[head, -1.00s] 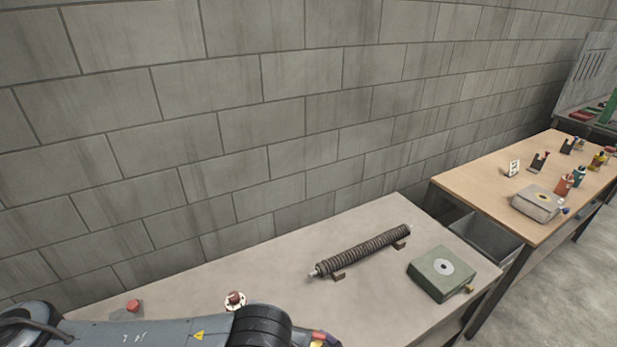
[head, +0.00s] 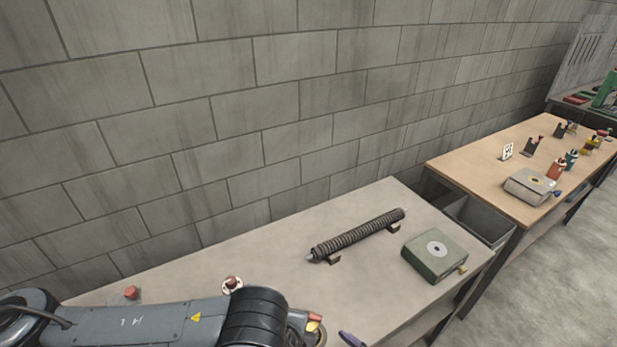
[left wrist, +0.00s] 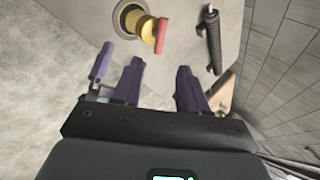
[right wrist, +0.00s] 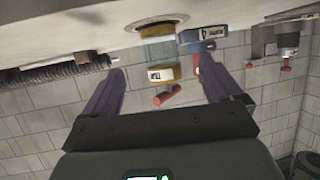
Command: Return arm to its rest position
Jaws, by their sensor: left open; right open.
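My left arm (head: 150,325) lies along the bottom left of the head view, over the near side of the grey table. A purple fingertip (head: 352,339) shows at the bottom edge there; I cannot tell whose it is. In the left wrist view my left gripper (left wrist: 157,72) is open, with nothing between its purple fingers. In the right wrist view my right gripper (right wrist: 160,78) is open. A yellow-collared fitting (right wrist: 163,75) with a red handle (right wrist: 168,95) shows between its fingers from this angle; I see no grip on it. My right arm is not clearly seen in the head view.
A dark ribbed rod (head: 357,235) rests on small brackets on the grey table (head: 290,225). A green box (head: 435,256) stands to its right. A red button (head: 131,293) is at the left. A wooden table (head: 470,160) holds several items. A block wall (head: 230,110) runs behind.

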